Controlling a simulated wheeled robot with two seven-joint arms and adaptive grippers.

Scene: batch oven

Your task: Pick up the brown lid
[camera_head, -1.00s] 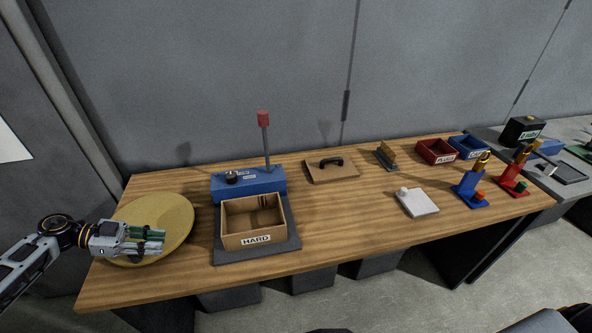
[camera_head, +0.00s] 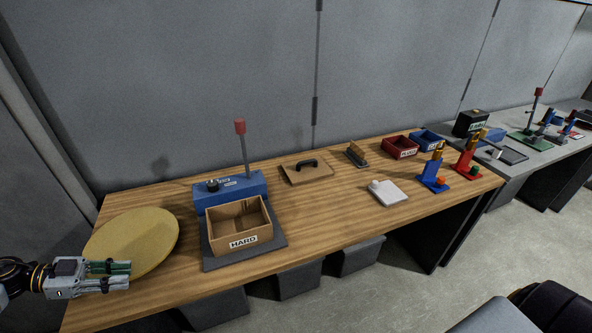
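The brown lid (camera_head: 306,173) is a flat tan plate with a black handle. It lies on the wooden table behind and to the right of the open brown box (camera_head: 237,227) labelled HARD. My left gripper (camera_head: 118,275) is at the lower left, near the front edge of the round yellow disc (camera_head: 133,244), well away from the lid. Its fingers are small and seen from the side, so I cannot tell whether they are open or shut. My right gripper is not in view.
A blue unit (camera_head: 229,192) with a red-topped lever stands behind the box. A brush-like block (camera_head: 357,155), a white plate (camera_head: 388,193), red (camera_head: 400,147) and blue bins (camera_head: 427,139), and blue and red stands are to the right. Bare table lies in front of the lid.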

